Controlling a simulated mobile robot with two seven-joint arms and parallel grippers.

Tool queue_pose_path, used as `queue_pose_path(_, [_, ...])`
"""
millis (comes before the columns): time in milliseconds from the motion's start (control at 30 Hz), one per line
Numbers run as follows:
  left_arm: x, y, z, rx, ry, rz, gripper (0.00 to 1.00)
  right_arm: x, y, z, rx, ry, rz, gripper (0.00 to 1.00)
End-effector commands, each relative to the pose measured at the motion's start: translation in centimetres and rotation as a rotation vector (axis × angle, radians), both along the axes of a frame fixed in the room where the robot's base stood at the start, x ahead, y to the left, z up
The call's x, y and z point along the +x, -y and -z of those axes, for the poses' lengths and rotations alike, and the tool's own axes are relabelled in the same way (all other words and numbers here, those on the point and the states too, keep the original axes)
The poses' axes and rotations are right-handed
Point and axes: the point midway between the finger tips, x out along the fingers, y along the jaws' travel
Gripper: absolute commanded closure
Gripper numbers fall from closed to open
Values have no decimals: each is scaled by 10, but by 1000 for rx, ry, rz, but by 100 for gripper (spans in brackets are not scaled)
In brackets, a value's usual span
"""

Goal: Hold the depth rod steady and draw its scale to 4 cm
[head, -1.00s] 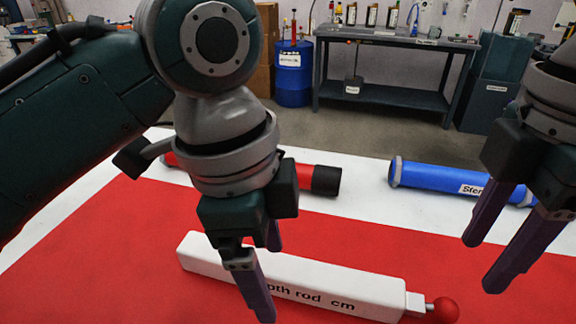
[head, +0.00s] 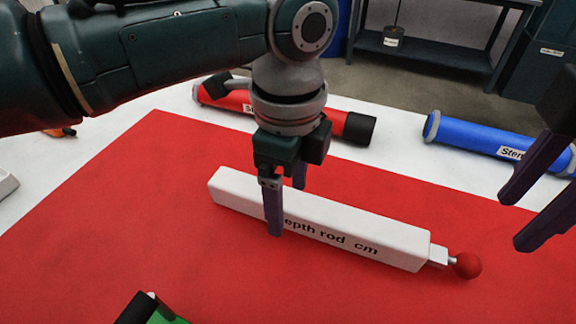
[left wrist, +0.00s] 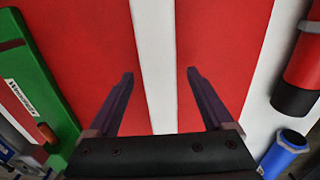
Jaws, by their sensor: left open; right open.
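The depth rod (head: 330,225) is a long white box lettered "depth rod cm" on the red mat. A short pale rod with a red ball knob (head: 466,265) sticks out of its right end. My left gripper (head: 286,205) is open over the left half of the white body, one finger in front of its near face. In the left wrist view the white body (left wrist: 155,60) runs between the open fingers (left wrist: 160,85), with a gap on each side. My right gripper (head: 520,215) is open and empty, up and to the right of the knob.
A red tube (head: 235,97) with a black end and a blue tube (head: 470,138) lie on the white table behind the mat (head: 130,210). A green object (head: 165,312) lies at the near edge; it also shows in the left wrist view (left wrist: 35,85).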

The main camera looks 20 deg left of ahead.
Motion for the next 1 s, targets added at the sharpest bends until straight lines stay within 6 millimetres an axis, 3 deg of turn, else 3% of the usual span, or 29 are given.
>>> queue_pose_path(400, [0,0,10,0,1,0,16,0,0,0,0,0,0,50])
queue_pose_path(1000, [0,0,9,0,1,-1,84,0,0,0,0,0,0,50])
